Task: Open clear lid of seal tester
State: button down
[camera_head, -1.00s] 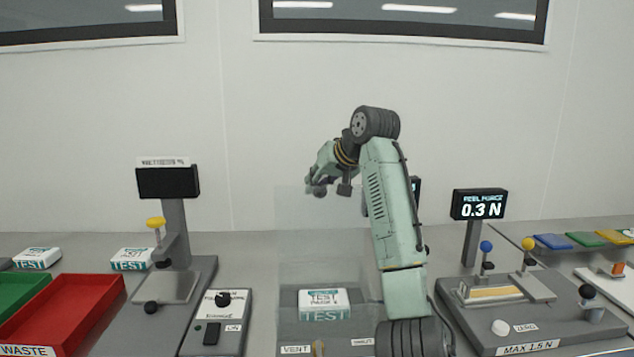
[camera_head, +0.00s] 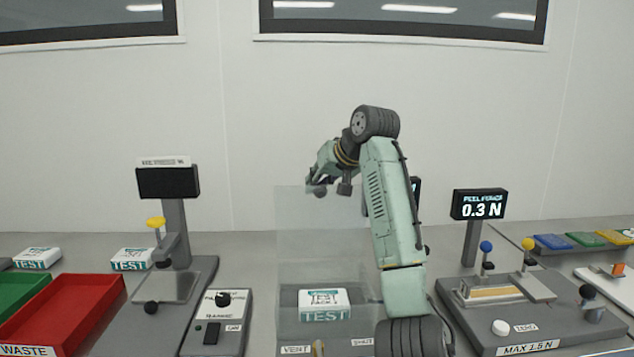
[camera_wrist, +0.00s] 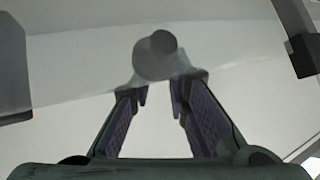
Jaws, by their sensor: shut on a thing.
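The seal tester's clear lid (camera_head: 295,230) stands raised, close to upright, behind a white and teal TEST pack (camera_head: 325,305) in the tester. My gripper (camera_head: 332,189) is at the lid's top edge. In the wrist view my gripper (camera_wrist: 158,92) has its two fingers closed about a round grey knob (camera_wrist: 155,55), and the clear lid sheet (camera_wrist: 75,70) spreads out around it. The knob is partly hidden by my gripper in the head view. My arm hides the right side of the tester.
A peel force device (camera_head: 475,320) reading 0.3 N stands to the right. A control box (camera_head: 215,335) and a device with a dark screen (camera_head: 168,182) stand to the left, beside a red WASTE tray (camera_head: 115,290).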

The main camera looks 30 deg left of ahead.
jog(key=shift+w+d+f, duration=0.1)
jog(key=shift+d+f, duration=0.05)
jog(key=shift+f, duration=0.5)
jog(key=shift+w+d+f, duration=0.1)
jog(key=shift+f, duration=0.5)
jog(key=c, duration=2)
grip_release()
jog(key=o, duration=0.4)
jog(key=shift+w+f, duration=0.2)
jog(key=o, duration=0.3)
jog(key=shift+r, duration=0.15)
jog(key=shift+w+d+r, duration=0.15)
jog(key=shift+r, duration=0.55)
jog(key=shift+w+d+r, duration=0.2)
jog(key=shift+d+r, duration=0.45)
jog(key=shift+r, duration=1.1)
jog(key=shift+w+d+r, duration=0.2)
jog(key=shift+d+r, duration=0.45)
jog(key=shift+r, duration=1.15)
jog(key=shift+w+d+r, duration=0.2)
jog(key=shift+d+r, duration=0.45)
jog(key=shift+r, duration=1.1)
